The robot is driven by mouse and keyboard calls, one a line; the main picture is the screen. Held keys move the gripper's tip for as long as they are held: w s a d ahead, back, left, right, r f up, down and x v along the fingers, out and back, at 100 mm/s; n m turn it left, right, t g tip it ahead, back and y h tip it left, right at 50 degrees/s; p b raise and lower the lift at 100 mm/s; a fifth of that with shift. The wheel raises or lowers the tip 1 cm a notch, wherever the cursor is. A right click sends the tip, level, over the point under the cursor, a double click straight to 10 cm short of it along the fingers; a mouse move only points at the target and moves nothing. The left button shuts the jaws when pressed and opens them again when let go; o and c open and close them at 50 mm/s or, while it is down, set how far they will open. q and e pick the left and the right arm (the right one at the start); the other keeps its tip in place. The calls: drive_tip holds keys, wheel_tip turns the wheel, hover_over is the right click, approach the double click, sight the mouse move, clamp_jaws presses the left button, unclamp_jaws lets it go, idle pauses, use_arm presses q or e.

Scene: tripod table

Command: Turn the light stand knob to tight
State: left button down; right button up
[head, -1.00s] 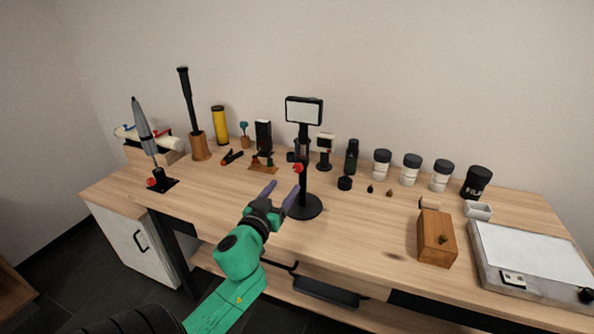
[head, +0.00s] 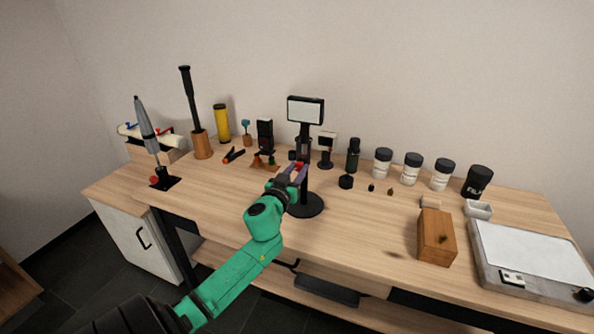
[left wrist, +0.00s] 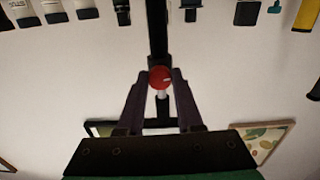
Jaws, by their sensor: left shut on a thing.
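The light stand (head: 305,140) is a black pole on a round base (head: 307,206), with a flat white light panel (head: 305,110) on top. It stands upright at the middle of the table. Its red knob (head: 299,164) sits partway up the pole and shows in the left wrist view (left wrist: 160,77) between the fingertips. My left gripper (head: 294,171) is at the knob, its two purple fingers shut on it from either side. My right gripper is not in view.
Several white jars with black lids (head: 412,168) stand behind and to the right. A wooden box (head: 436,237) and a grey flat-topped device (head: 530,260) are at right. A grey pointed tool on a stand (head: 146,130) is at left. The table front is mostly clear.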

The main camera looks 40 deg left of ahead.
use_arm(q)
drive_tip(key=shift+m, duration=0.4)
drive_tip(key=m, duration=0.4)
drive_tip(key=shift+m+p, duration=0.3)
drive_tip(key=m, duration=0.4)
drive_tip(key=shift+m, duration=0.3)
drive_tip(key=m, duration=0.4)
drive_tip(key=shift+p, duration=0.3)
drive_tip(key=m, duration=0.5)
drive_tip(key=shift+m, duration=0.3)
drive_tip(key=c, duration=0.5)
unclamp_jaws()
drive_tip(key=shift+c, duration=0.2)
drive_tip(key=shift+s, duration=0.1)
